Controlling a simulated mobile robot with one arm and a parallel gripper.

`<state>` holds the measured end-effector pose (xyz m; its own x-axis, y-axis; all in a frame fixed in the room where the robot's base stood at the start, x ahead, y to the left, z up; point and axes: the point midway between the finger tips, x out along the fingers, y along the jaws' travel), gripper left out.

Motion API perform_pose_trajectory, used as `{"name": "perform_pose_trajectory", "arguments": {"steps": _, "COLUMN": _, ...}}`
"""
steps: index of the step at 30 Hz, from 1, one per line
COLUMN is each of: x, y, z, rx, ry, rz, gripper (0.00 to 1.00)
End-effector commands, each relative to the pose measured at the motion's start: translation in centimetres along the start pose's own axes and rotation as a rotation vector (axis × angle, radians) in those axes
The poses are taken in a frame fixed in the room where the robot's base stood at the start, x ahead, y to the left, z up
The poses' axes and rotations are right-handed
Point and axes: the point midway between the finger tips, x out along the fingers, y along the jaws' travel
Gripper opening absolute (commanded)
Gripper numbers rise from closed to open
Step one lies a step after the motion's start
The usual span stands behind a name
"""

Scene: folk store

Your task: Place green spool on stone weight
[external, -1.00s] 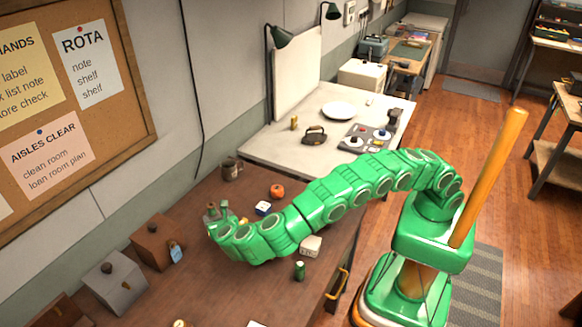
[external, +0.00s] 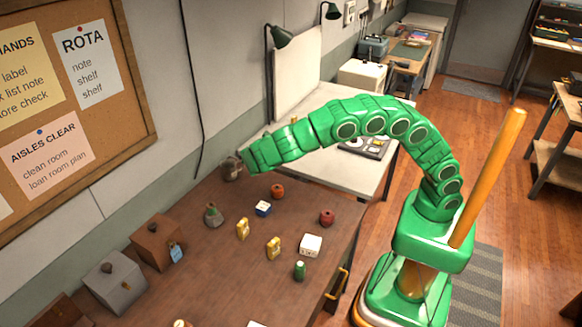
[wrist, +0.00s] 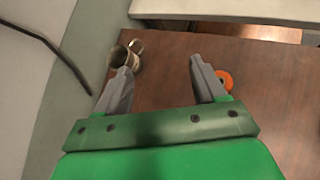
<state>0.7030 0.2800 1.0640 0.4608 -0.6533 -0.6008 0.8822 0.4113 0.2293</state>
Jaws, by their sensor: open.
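A grey stone weight (external: 214,221) stands on the brown bench, left of the middle in the external view. A small greenish piece, apparently the green spool (external: 211,208), sits on top of it; it is too small to see how well it is seated. My gripper (external: 243,160) is raised above the back of the bench, near the dark mug, apart from the weight and spool. In the wrist view my gripper (wrist: 160,68) is open, with nothing between its fingers. The weight and spool are not seen in the wrist view.
The mug (external: 231,168) is behind the weight. An orange spool (external: 277,191), blue-and-white block (external: 263,208), red spool (external: 327,217), two yellow pieces (external: 243,229), white box (external: 311,244) and green bottle-like piece (external: 300,271) stand to the right. Lidded boxes (external: 157,240) stand front left.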

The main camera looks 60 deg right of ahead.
Motion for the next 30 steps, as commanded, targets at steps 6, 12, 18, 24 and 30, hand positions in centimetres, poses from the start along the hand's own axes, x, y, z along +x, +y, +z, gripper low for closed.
{"name": "perform_pose_trajectory", "arguments": {"steps": 6, "x": 2.2, "y": -5.0, "z": 6.0, "rx": 0.166, "ry": 0.051, "rz": -0.118, "gripper": 0.70}}
{"name": "perform_pose_trajectory", "arguments": {"steps": 12, "x": 3.5, "y": -10.2, "z": 10.4, "rx": 0.323, "ry": 0.094, "rz": -0.225, "gripper": 0.70}}
{"name": "perform_pose_trajectory", "arguments": {"steps": 18, "x": 4.2, "y": -15.8, "z": 13.9, "rx": 0.481, "ry": 0.130, "rz": -0.334, "gripper": 0.70}}
{"name": "perform_pose_trajectory", "arguments": {"steps": 24, "x": 4.2, "y": -21.7, "z": 16.6, "rx": 0.643, "ry": 0.161, "rz": -0.445, "gripper": 0.70}}
{"name": "perform_pose_trajectory", "arguments": {"steps": 30, "x": 3.6, "y": -27.6, "z": 18.6, "rx": 0.807, "ry": 0.187, "rz": -0.554, "gripper": 0.70}}
